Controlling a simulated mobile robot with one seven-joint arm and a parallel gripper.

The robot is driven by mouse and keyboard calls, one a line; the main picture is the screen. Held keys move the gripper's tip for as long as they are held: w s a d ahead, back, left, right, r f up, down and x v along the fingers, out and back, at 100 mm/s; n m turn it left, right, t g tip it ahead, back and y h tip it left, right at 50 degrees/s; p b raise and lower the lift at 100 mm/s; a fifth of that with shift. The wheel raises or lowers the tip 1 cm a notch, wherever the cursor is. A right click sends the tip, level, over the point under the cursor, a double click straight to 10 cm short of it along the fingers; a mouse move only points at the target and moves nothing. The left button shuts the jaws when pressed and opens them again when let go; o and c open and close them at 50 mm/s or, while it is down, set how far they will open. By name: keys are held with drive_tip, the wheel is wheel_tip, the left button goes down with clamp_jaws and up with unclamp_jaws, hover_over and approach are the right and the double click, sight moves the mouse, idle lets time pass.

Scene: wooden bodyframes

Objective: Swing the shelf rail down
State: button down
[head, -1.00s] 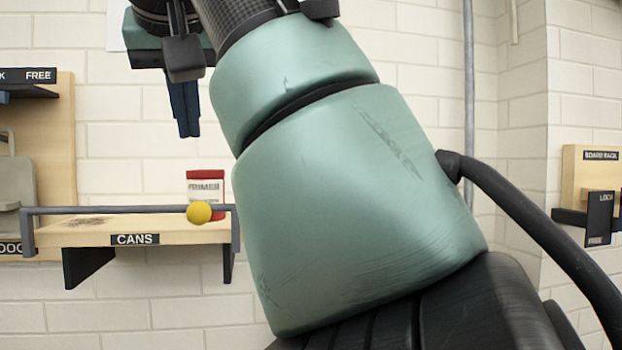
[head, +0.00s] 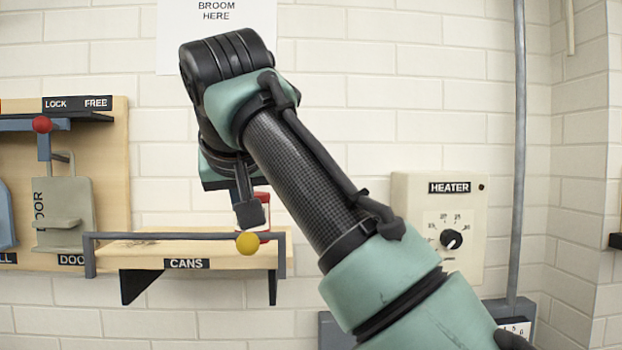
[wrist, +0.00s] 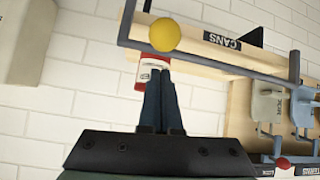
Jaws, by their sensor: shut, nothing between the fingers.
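The grey shelf rail (head: 150,236) runs across the front of the wooden CANS shelf (head: 140,250), a little above its front edge. It has a yellow ball (head: 247,243) near its right end. A red and white tin (head: 262,205) stands behind the rail, partly hidden by my arm. In the wrist view, which is upside down, my gripper (wrist: 162,80) is shut and empty. Its tips appear just below the ball (wrist: 164,35) in the picture and overlap the tin (wrist: 147,77). I cannot tell whether they touch anything.
Left of the shelf is a wooden board (head: 115,150) with a LOCK/FREE slide, a red knob (head: 41,124) and hanging tags. Right is a HEATER box (head: 478,215) with a dial. A grey pipe (head: 520,150) runs up the wall. Bare wall lies above the shelf.

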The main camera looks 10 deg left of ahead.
drive_tip(key=shift+s+d+f, duration=0.25)
drive_tip(key=shift+s+f, duration=0.05)
drive_tip(key=shift+s, duration=0.15)
drive_tip(key=shift+s+d+f, duration=0.2)
drive_tip(key=shift+s+f, duration=0.1)
drive_tip(key=shift+s, duration=0.15)
drive_tip(key=shift+s+f, duration=0.1)
drive_tip(key=shift+f, duration=0.05)
drive_tip(key=shift+f+b, duration=0.15)
drive_tip(key=shift+b, duration=0.4)
drive_tip(key=shift+s+d+t, duration=0.1)
drive_tip(key=shift+s+t, duration=0.05)
drive_tip(key=shift+t, duration=0.15)
drive_tip(key=shift+s+b, duration=0.15)
drive_tip(key=shift+b, duration=0.65)
